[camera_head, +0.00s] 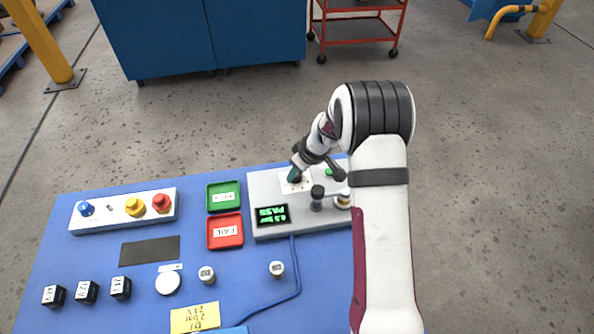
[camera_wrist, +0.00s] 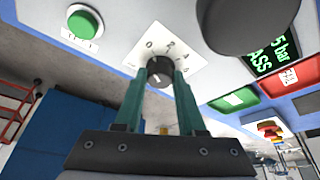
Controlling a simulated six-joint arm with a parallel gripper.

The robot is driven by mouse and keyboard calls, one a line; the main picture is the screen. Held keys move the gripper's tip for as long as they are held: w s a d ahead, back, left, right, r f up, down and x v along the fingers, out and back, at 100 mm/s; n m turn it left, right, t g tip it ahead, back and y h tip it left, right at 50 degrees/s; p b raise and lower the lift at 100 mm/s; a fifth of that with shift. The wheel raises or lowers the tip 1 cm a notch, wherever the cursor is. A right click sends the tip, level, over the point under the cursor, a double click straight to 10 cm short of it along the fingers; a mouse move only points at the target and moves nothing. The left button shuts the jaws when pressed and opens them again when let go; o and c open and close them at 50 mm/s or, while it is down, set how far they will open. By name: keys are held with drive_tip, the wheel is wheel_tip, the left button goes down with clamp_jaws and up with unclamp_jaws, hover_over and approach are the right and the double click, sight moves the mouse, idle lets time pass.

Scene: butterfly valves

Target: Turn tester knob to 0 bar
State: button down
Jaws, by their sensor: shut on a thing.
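The tester (camera_head: 270,190) is a light grey box at the back right of the blue bench. Its display (camera_head: 272,215) is lit green with a bar reading and PASS; the exact digits are hard to read. The tester knob (camera_wrist: 159,72) is dark and round, on a white dial plate (camera_wrist: 192,52) marked with numbers including 0, 2 and 4. My gripper (camera_wrist: 160,80) is shut on the knob, one green finger on each side. In the head view my gripper (camera_head: 293,178) hides the knob. I cannot tell exactly where the knob points.
A dark upright knob (camera_head: 317,191) stands close to my gripper, and a green button (camera_wrist: 85,22) is beside the dial. Green (camera_head: 224,184) and red (camera_head: 225,246) trays lie left of the tester. A box with coloured buttons (camera_head: 108,211) stands farther left. My arm covers the tester's right end.

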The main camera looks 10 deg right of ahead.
idle(0.4)
drive_tip(key=c, duration=0.5)
unclamp_jaws()
drive_tip(key=v, duration=1.5)
drive_tip(key=shift+r, duration=0.4)
drive_tip(key=shift+s, duration=0.15)
drive_tip(key=s+a+r+m+g, duration=0.1)
drive_tip(key=s+m, duration=0.3)
drive_tip(key=s, duration=0.6)
drive_tip(key=s+a+r+m+g, duration=0.1)
drive_tip(key=s+a+m, duration=0.2)
drive_tip(key=s, duration=0.8)
drive_tip(key=s+a+r+m+g, duration=0.1)
drive_tip(key=s+m, duration=0.4)
drive_tip(key=s, duration=0.6)
drive_tip(key=shift+s+a+r+g+h, duration=0.2)
drive_tip(key=shift+a+r+g+h, duration=0.25)
drive_tip(key=shift+a, duration=0.6)
